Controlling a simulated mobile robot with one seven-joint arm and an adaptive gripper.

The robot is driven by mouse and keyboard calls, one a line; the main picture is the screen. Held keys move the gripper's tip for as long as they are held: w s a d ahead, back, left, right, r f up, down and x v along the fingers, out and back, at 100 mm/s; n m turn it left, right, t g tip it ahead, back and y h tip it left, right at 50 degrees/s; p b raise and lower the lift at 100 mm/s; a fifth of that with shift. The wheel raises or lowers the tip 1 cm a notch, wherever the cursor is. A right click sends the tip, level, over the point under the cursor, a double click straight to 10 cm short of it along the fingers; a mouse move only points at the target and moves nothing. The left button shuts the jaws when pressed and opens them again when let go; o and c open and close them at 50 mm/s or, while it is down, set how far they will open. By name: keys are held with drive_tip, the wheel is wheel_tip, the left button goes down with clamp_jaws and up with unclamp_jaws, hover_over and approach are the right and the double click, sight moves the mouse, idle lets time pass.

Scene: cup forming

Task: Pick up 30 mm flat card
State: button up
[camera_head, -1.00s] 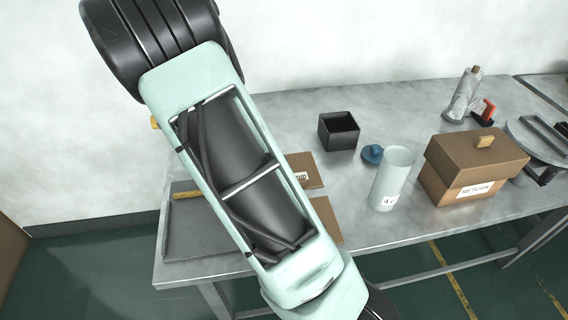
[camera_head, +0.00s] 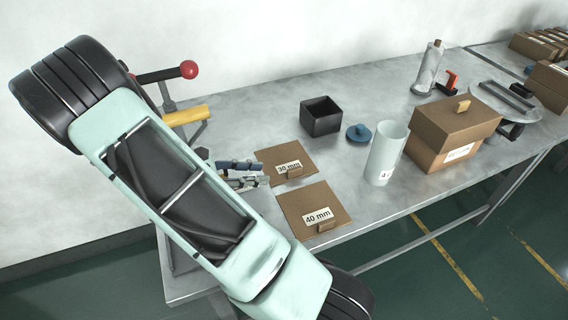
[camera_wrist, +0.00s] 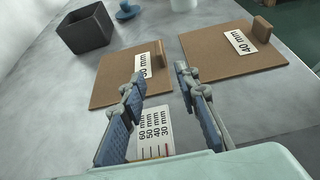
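The 30 mm flat card (camera_head: 272,155) is a brown square with a white label and a small brown block at its edge. It lies flat on the grey table and also shows in the wrist view (camera_wrist: 112,72), its label partly covered by a finger. My gripper (camera_head: 263,173) is at the card's left edge in the head view. In the wrist view my gripper (camera_wrist: 160,75) is open, with its two blue-padded fingers apart and nothing held. One fingertip overlaps the card in that picture; I cannot tell whether it touches.
The 40 mm card (camera_head: 300,205) lies beside it, nearer the front edge. A black open box (camera_head: 320,118), a blue knobbed lid (camera_head: 359,133), a pale cylinder (camera_head: 387,155) and a brown lidded box (camera_head: 440,150) stand to the right. A white scale label (camera_wrist: 154,133) shows between my fingers.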

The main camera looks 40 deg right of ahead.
sight(287, 173)
drive_tip(key=x, duration=0.9)
drive_tip(key=shift+s+d+f, duration=0.1)
drive_tip(key=shift+s, duration=0.05)
drive_tip(key=shift+c, duration=0.3)
clamp_jaws()
